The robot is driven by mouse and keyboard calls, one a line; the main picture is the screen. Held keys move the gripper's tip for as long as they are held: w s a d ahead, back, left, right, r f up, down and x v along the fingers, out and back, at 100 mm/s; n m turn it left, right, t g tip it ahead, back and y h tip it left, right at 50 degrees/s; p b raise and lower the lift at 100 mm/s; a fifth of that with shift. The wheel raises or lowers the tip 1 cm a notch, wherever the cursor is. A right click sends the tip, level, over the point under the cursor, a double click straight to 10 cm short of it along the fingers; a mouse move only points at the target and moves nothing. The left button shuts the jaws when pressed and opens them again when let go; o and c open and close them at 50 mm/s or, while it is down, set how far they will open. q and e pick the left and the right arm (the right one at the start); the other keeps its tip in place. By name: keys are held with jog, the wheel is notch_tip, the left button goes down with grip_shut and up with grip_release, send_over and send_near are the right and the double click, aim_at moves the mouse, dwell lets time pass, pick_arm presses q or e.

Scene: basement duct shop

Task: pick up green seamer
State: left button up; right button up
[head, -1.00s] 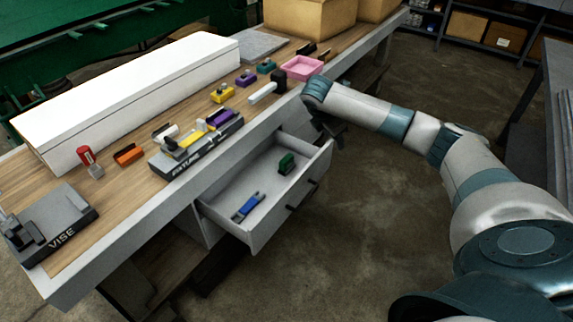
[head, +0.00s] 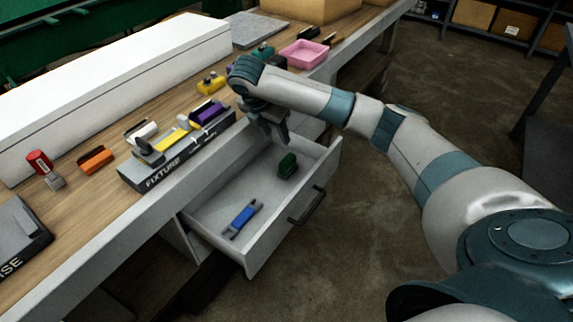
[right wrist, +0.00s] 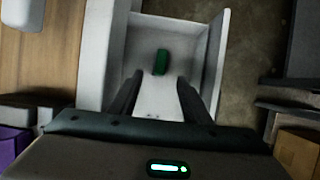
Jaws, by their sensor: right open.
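The green seamer (head: 287,165) lies in the open drawer (head: 262,232), toward its back right. In the right wrist view the green seamer (right wrist: 161,62) shows beyond the fingertips, between the lines of the two fingers. My right gripper (head: 274,143) is open and empty, pointing down above the back of the drawer, apart from the seamer. It also shows in the right wrist view (right wrist: 158,85) with its fingers spread. My left gripper is not in view.
A blue tool (head: 243,217) lies in the same drawer. The bench above holds a fixture (head: 165,165), a yellow tool (head: 210,83), an orange tool (head: 96,160), a pink tray (head: 304,53) and a long white box (head: 110,88). The drawer's walls surround the seamer; floor to the right is clear.

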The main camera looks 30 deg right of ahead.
aim_at(287, 160)
jog(key=x, duration=1.1)
jog(key=shift+d+f, duration=0.2)
jog(key=shift+f, duration=0.2)
jog(key=shift+s+x, duration=0.1)
jog(key=shift+x, duration=1.2)
jog(key=shift+s+x, duration=0.15)
jog(key=shift+x, duration=1.1)
jog(key=shift+a, duration=0.2)
grip_shut()
